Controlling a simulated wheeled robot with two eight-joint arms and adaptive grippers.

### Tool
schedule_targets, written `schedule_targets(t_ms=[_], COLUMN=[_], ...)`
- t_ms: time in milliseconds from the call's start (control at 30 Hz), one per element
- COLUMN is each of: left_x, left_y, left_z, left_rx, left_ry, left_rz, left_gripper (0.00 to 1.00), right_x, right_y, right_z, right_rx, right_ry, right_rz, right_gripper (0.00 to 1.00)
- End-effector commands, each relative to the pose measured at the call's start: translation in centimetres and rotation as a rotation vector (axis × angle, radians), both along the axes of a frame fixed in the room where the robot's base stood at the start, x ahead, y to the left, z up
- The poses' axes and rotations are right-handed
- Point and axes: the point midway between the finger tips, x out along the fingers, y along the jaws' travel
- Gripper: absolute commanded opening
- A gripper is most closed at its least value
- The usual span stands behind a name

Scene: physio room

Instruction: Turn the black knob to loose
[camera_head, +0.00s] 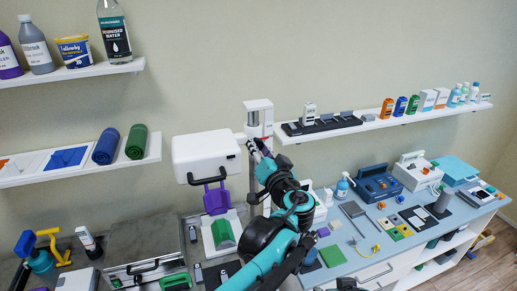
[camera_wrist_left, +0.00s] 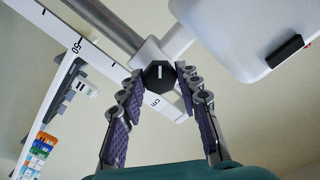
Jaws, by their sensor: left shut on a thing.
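The black knob (camera_wrist_left: 158,74) has several flat sides and a white line that runs about up and down in the left wrist view. It sits on a white bracket by a white ruler strip (camera_wrist_left: 92,57) marked 50. My left gripper (camera_wrist_left: 159,73) is shut on the knob, one purple-padded finger at each side. In the head view my left gripper (camera_head: 257,147) is at the upright post below its white top block (camera_head: 258,108). The knob is hidden there. A dark part at the bottom edge may be my right gripper (camera_head: 347,284); its fingers are not clear.
A white box-shaped head (camera_head: 206,158) with a black handle is left of the post. A wall shelf (camera_head: 365,127) with small boxes and bottles is close at its right. A blue table (camera_head: 345,259) with cases and small items stands below right.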

Motion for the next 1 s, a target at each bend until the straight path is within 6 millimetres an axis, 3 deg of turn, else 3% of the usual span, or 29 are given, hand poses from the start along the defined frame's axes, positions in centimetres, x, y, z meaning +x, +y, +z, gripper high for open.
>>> schedule_targets(t_ms=[400, 1000], left_x=[0.0, 0.01], left_y=[0.03, 0.0], left_z=[0.01, 0.05], left_rx=[-0.243, -0.306], left_ry=[-0.08, -0.101], left_rz=[0.001, 0.0], left_gripper=[0.04, 0.04], right_x=[0.0, 0.0], right_y=[0.0, 0.0], right_z=[-0.22, -0.26], right_rx=[0.0, 0.0], right_ry=[0.0, 0.0], right_rz=[0.0, 0.0], right_gripper=[0.4, 0.4])
